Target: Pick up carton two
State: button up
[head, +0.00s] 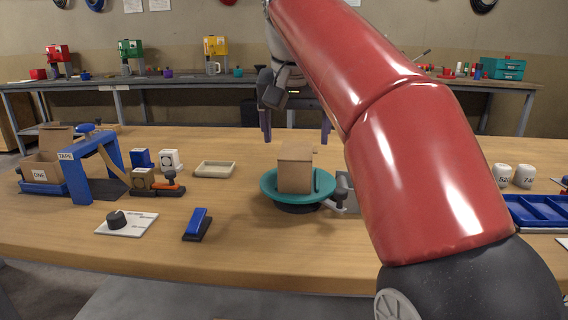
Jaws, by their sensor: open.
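A plain brown carton (295,174) stands upright on a round teal turntable (268,187) near the middle of the bench. I see no readable label on it, so I cannot confirm it is carton two. My gripper (296,138) hangs just above the carton, with its two dark fingers pointing down. The fingers are spread wider than the carton, one to each side, and hold nothing. My red arm hides the bench to the right of the turntable. An open carton marked ONE (42,168) stands at the far left.
A blue TAPE arch (108,152), small blocks, a beige tray (214,169), a black knob plate (124,222) and a blue stapler-like tool (197,224) lie left of the turntable. White weights (523,175) and a blue tray (540,211) are at right. The front bench edge is mostly clear.

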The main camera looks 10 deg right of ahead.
aim_at(296, 150)
jog(key=shift+w+f, duration=0.15)
jog(key=shift+w, duration=0.05)
jog(key=x, duration=0.7)
jog(key=shift+s+d+f+b, duration=0.1)
jog(key=shift+f+b, duration=0.05)
jog(key=shift+b, duration=0.2)
jog(key=c, duration=0.9)
